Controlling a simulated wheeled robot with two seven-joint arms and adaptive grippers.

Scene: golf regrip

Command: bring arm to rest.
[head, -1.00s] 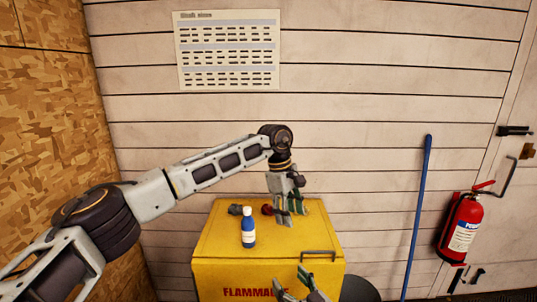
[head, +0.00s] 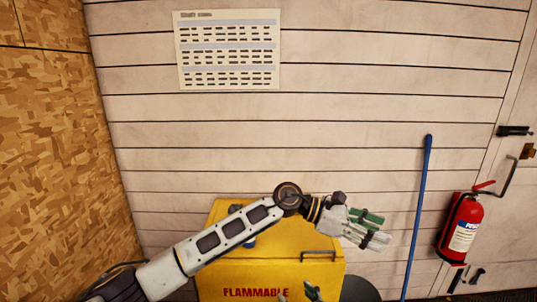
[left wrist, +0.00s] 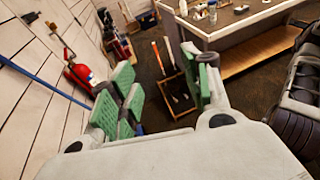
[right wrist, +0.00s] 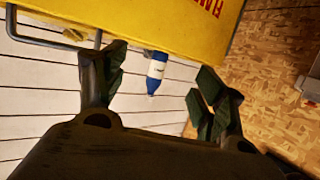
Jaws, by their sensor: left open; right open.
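My left arm reaches across the head view over the yellow flammables cabinet (head: 318,262). The left gripper (head: 370,229), with green finger pads, is open and empty above the cabinet's right side. In the left wrist view (left wrist: 163,92) its fingers are spread, with only floor and distant things between them. My right gripper (head: 311,293) shows only partly at the bottom edge of the head view, in front of the cabinet. In the right wrist view (right wrist: 157,95) it is open and empty. A blue bottle with a white label (right wrist: 157,72) stands on the cabinet, mostly hidden by my left arm in the head view.
A printed sheet (head: 228,50) hangs on the wall. In the left wrist view, a workbench (left wrist: 240,22) and an open box with long-handled things (left wrist: 177,100) stand farther off.

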